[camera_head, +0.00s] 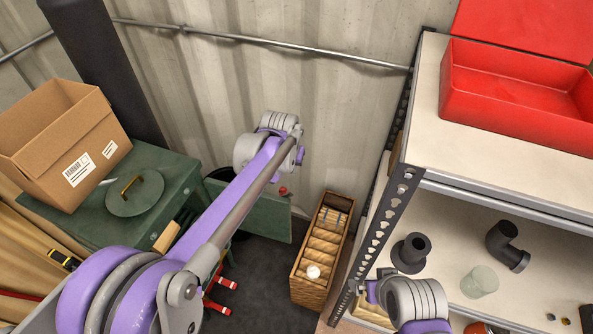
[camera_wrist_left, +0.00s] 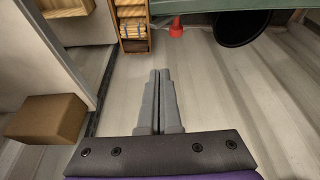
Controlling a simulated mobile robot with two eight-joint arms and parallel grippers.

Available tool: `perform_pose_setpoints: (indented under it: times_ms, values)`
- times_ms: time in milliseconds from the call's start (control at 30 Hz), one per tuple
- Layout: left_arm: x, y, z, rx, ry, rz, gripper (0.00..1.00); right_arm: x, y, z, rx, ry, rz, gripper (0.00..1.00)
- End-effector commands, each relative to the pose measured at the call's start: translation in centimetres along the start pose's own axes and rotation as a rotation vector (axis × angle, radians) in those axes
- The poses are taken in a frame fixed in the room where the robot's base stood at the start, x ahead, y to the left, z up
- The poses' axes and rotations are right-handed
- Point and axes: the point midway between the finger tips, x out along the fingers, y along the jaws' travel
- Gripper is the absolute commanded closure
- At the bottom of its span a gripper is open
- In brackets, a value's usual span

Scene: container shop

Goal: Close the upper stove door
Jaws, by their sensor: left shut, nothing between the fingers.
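The green stove (camera_head: 180,170) stands at the left. A green door panel (camera_head: 265,218), which looks like the upper stove door, stands open, sticking out to the right, partly hidden behind my left forearm. A small red knob (camera_head: 283,190) shows at its top edge. In the left wrist view, a green panel edge (camera_wrist_left: 235,17) runs along the top, with a red knob (camera_wrist_left: 177,28) beside it. My left gripper (camera_wrist_left: 159,72) is shut and empty, apart from the panel and pointing towards the knob's side. Its fingers are hidden in the head view.
A cardboard box (camera_head: 75,140) and a round lid (camera_head: 135,192) with a brass handle sit on the stove. A metal shelf (camera_head: 440,150) with a red toolbox (camera_head: 480,85) fills the right. A black bucket (camera_wrist_left: 243,28) is near the panel.

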Motion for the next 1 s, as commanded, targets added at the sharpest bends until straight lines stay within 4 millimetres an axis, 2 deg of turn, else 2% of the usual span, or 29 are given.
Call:
perform_pose_setpoints:
  times_ms: [200,400,500,700,1000]
  values:
    - [4.6,0.0,0.0,0.0,0.0,0.0,1.0,0.4,0.0,0.2,0.0,-0.001,0.0,0.0]
    - [8.2,0.0,0.0,-0.001,0.0,0.0,1.0,0.6,0.0,0.3,0.0,-0.002,0.0,0.0]
    - [7.4,-0.1,1.6,-0.001,0.0,0.0,1.0,0.5,0.0,0.3,0.0,-0.002,0.0,0.0]
    - [6.8,-0.1,3.4,-0.001,0.0,0.0,1.0,0.4,0.0,0.3,0.0,-0.002,0.0,0.0]
    - [6.6,-0.1,3.8,-0.001,0.0,0.0,1.0,0.4,0.0,0.3,0.0,-0.002,0.0,0.0]
